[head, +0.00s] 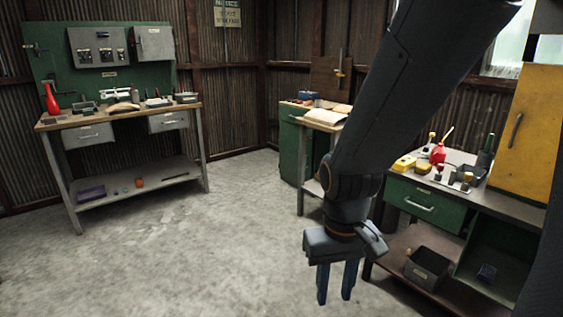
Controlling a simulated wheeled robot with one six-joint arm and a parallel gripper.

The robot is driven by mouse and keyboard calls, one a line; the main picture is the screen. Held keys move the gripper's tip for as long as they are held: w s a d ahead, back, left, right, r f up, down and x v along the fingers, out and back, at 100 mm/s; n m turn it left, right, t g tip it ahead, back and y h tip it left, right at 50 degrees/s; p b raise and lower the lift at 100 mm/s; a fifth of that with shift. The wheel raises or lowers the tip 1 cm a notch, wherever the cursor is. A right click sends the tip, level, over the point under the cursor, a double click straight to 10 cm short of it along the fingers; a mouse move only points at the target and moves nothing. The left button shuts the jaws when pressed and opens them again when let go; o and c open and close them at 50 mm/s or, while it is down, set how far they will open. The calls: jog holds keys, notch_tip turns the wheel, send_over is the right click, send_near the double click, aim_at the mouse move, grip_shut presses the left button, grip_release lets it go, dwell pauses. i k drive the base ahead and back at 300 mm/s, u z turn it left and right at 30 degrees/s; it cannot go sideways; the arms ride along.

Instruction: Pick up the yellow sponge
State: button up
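Two small yellow things sit near the left end of the green-fronted bench (470,204) on the right. One is a bright yellow block (403,163) at the left edge; the other is a smaller, duller yellow block (424,168) just right of it. They are too small to tell which is the sponge. My gripper (335,297) points down in front of and to the left of this bench, well apart from both blocks. Its two blue fingers are apart with nothing between them.
A red oil can (438,153) and a dark bottle (486,151) stand near the blocks. A grey bin (427,269) is on the shelf below. A yellow cabinet (527,135) stands at the right. A workbench (118,116) is at the far left. The concrete floor (225,240) between is clear.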

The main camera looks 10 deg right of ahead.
aim_at(423, 168)
jog(key=u, duration=0.05)
jog(key=i, duration=1.45)
jog(key=z, duration=0.75)
jog(key=i, duration=0.8)
jog(key=z, duration=1.45)
jog(key=i, duration=0.55)
jog(key=z, duration=0.5)
